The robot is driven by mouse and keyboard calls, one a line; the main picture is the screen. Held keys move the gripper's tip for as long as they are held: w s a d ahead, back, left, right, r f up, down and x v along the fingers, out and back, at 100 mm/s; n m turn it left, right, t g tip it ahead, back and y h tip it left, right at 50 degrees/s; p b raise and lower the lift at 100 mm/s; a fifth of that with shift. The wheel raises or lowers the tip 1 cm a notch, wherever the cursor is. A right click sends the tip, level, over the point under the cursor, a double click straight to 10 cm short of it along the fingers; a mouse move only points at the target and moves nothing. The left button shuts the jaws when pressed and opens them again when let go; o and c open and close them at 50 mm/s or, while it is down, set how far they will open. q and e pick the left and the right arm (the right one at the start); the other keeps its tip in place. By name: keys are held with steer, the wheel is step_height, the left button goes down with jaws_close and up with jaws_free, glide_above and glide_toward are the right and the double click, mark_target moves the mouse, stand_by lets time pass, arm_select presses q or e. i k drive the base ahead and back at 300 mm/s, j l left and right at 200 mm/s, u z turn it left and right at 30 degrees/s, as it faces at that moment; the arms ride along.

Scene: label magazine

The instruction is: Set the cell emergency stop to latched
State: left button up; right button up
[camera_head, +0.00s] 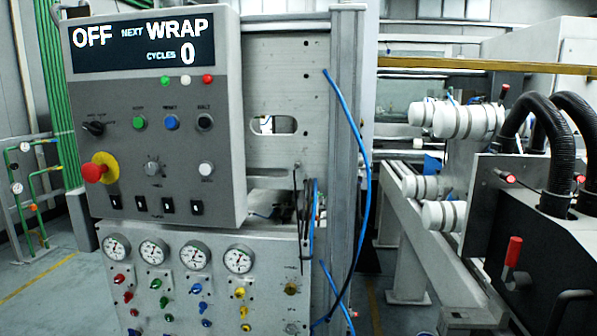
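The emergency stop is a red mushroom button (93,172) on a round yellow collar (108,164). It sits at the left side of the grey control panel (190,130), below a black selector switch (94,128). The red head stands out from the collar; I cannot tell from this view whether it is latched. The panel's display (143,42) reads OFF, NEXT WRAP, CYCLES 0. Neither of my grippers is in view.
Green (138,123), blue (171,122) and black (205,121) buttons and a grey knob (152,168) share the panel. Several gauges (195,255) and coloured knobs are below. A blue hose (350,120) hangs right of it. A machine with white rollers (462,121) stands at right.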

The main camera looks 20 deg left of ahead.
mark_target(92, 173)
steer(key=u, duration=1.45)
